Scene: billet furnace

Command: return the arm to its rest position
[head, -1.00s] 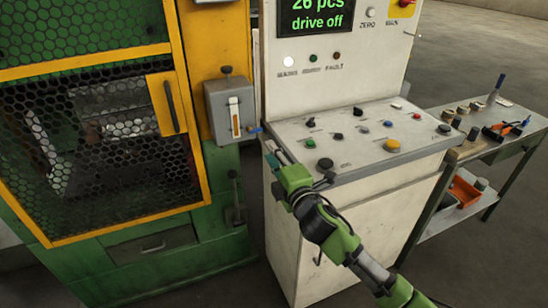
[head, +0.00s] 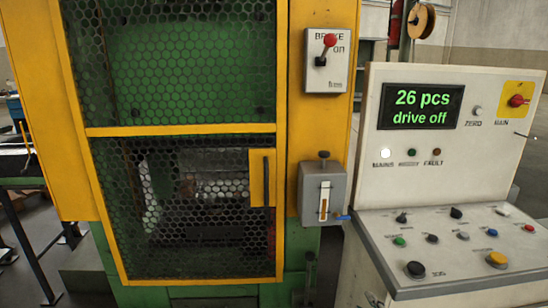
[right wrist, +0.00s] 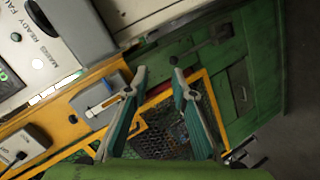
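No arm shows in the head view. My right gripper (right wrist: 159,72) shows only in the right wrist view. Its two teal-lined fingers are spread apart with nothing between them. Behind them are the green machine's yellow-framed mesh guard (right wrist: 175,125) and green lower body (right wrist: 235,55), a view turned well over to one side. I cannot tell how far the fingers are from the machine. My left gripper is in neither current view.
The control desk (head: 470,222) stands right of the machine, its display (head: 420,106) reading "26 pcs drive off". A grey box with a gauge (head: 322,193) and a red-knobbed brake lever (head: 329,41) sit on the yellow column. A dark table (head: 22,183) is at the left.

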